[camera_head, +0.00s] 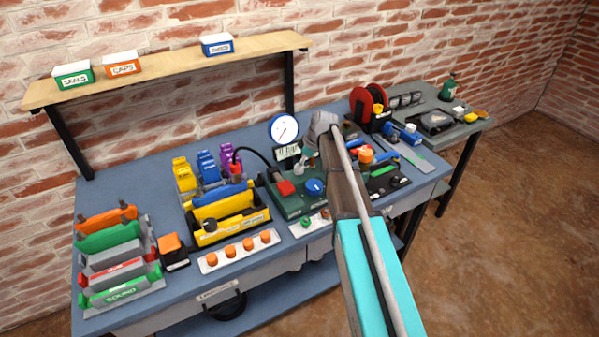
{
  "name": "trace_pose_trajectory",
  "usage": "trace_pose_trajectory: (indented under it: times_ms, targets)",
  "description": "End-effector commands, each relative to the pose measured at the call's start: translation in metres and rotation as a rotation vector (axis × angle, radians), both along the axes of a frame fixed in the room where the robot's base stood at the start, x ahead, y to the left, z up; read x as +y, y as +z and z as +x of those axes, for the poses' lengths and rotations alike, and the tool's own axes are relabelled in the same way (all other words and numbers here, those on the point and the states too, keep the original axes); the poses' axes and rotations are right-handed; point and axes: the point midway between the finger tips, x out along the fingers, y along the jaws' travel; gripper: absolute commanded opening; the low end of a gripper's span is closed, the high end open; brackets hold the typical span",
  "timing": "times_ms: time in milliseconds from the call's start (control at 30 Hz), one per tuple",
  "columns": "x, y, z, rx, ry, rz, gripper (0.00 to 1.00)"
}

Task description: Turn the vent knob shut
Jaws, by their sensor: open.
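A dark green test box (293,206) stands at the middle of the bench. I cannot read a label that tells which part is the vent knob. A round white gauge (284,129) with a blue rim stands behind the box. My arm reaches in from the lower right, and its wrist bends down near the gauge. My gripper (306,162) is small in view, open, above the back of the green box and apart from the blue knob. My arm partly hides the box's right side.
A yellow fixture (228,216) with a black knob stands left of the box. A white strip with several orange knobs (248,243) lies in front. A black device with an orange knob (366,154) stands right of my arm. A shelf (180,71) with bins hangs above.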

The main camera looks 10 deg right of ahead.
Motion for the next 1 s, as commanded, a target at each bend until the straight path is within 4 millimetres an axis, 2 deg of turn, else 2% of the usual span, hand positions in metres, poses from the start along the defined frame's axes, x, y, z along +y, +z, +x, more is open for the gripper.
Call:
trace_pose_trajectory:
  times_ms: [33, 300, 867, 1000]
  targets:
    - [0.002, -0.008, 0.001, 0.000, 0.001, 0.000, 0.85]
    - [0.009, -0.024, 0.005, -0.001, 0.002, 0.000, 0.85]
    - [0.012, -0.029, 0.006, -0.001, 0.002, 0.000, 0.85]
    - [0.012, -0.029, 0.006, -0.001, 0.002, 0.000, 0.59]
